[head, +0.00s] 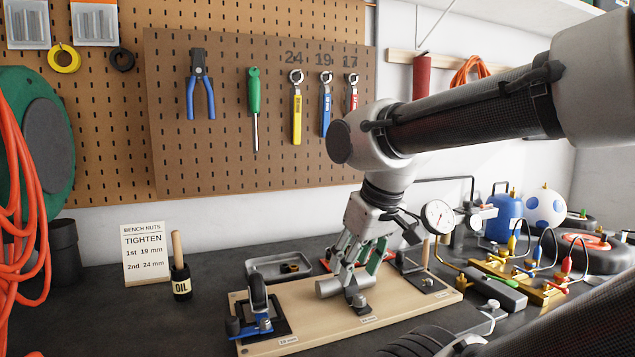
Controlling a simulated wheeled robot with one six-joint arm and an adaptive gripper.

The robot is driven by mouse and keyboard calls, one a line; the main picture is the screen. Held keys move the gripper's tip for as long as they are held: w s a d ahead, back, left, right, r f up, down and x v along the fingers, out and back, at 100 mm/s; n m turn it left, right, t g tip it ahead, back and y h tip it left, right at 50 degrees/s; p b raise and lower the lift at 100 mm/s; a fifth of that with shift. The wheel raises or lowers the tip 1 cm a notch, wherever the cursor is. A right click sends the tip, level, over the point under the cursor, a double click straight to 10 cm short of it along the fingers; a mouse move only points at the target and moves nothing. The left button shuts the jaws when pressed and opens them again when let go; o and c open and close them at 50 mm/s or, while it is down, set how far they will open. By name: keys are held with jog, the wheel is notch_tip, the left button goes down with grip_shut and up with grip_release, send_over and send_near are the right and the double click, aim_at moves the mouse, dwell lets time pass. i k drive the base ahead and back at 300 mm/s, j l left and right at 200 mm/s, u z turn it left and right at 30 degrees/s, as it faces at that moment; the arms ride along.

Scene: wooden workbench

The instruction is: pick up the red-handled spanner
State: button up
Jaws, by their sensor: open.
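The red-handled spanner (351,94) hangs on the brown pegboard under the number 17. Its head and upper handle show, and my arm hides its lower part. A blue-handled spanner (326,108) hangs to its left under 19, and a yellow-handled spanner (297,118) under 24. My gripper (360,258) is open and points down over the wooden board (320,332) on the bench, well below and away from the red-handled spanner. A grey metal fixture on the board shows just behind and below the fingers; I cannot tell whether they touch it.
Blue pliers (201,95) and a green screwdriver (254,105) hang further left. A bench card (146,252) reads 19 mm first, 24 mm second. An oil bottle (180,280), a tray (262,268), a dial gauge (437,216) and brass fittings (515,270) crowd the bench.

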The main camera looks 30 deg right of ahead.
aim_at(355, 101)
jog(key=k+l+z, duration=0.1)
jog(key=l+z, duration=0.6)
jog(key=z, duration=0.15)
